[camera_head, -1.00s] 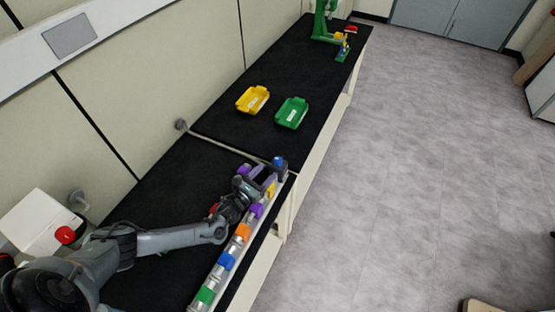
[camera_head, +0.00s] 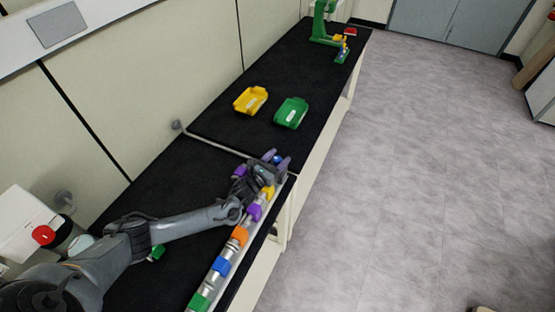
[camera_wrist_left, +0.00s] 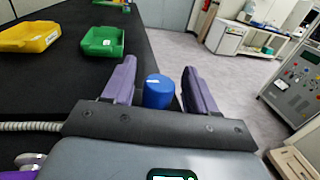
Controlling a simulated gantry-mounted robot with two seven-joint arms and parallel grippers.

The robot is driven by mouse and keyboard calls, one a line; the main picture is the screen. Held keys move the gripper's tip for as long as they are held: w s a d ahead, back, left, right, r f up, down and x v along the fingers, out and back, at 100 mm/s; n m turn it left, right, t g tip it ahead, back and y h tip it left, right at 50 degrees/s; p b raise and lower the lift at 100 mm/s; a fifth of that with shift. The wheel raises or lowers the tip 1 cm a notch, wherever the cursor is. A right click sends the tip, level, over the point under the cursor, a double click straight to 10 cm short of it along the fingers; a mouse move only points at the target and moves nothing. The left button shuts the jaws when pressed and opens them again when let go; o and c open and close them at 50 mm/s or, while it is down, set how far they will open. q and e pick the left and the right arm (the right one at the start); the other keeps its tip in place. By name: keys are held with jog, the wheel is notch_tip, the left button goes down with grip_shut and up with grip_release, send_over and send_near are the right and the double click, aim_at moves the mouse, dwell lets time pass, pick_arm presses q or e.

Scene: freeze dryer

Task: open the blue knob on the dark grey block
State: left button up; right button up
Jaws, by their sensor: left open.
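The blue knob (camera_wrist_left: 159,91) is a short upright cylinder. In the left wrist view it stands between the two purple-grey fingers of my left gripper (camera_wrist_left: 160,88), with a small gap on each side. In the head view the blue knob (camera_head: 277,159) shows between the fingertips of my left gripper (camera_head: 276,160), at the end of the pipe line near the bench's front edge. The gripper is open around the knob. The dark grey block under the knob is hidden by the gripper. My right gripper is not in view.
A pipe with yellow, purple (camera_head: 254,212), orange (camera_head: 239,235), blue and green pieces runs along the bench edge. A grey hose (camera_head: 215,145) crosses the black bench behind the gripper. A yellow bin (camera_head: 250,100) and a green bin (camera_head: 291,113) stand beyond.

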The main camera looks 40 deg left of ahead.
pick_arm(q)
jog(key=c, duration=0.9)
jog(key=shift+a+f+m+h+b, duration=0.1)
jog(key=shift+f+m+h+b, duration=0.05)
jog(key=shift+m+h+b, duration=0.9)
jog(key=m+g+h+b, duration=0.1)
jog(key=h+b, duration=0.1)
jog(key=m+g+h+b, duration=0.1)
jog(key=m+h+b, duration=0.1)
jog(key=h+b, duration=0.1)
jog(key=m+h+b, duration=0.1)
jog(key=h+b, duration=0.2)
jog(key=shift+w+f+m+g, duration=0.1)
jog(key=shift+f+m+g, duration=0.25)
jog(key=shift+g, duration=0.05)
jog(key=m+g+h+b, duration=0.4)
jog(key=g+b, duration=0.1)
jog(key=b, duration=0.5)
jog(key=m+g+h+b, duration=0.4)
jog(key=g+b, duration=0.1)
jog(key=b, duration=0.6)
jog(key=shift+r+m+g, duration=0.2)
jog(key=shift+m+g, duration=0.2)
jog(key=shift+r+m+g+b, duration=0.2)
jog(key=shift+m+g+b, duration=0.3)
jog(key=shift+g+b, duration=0.35)
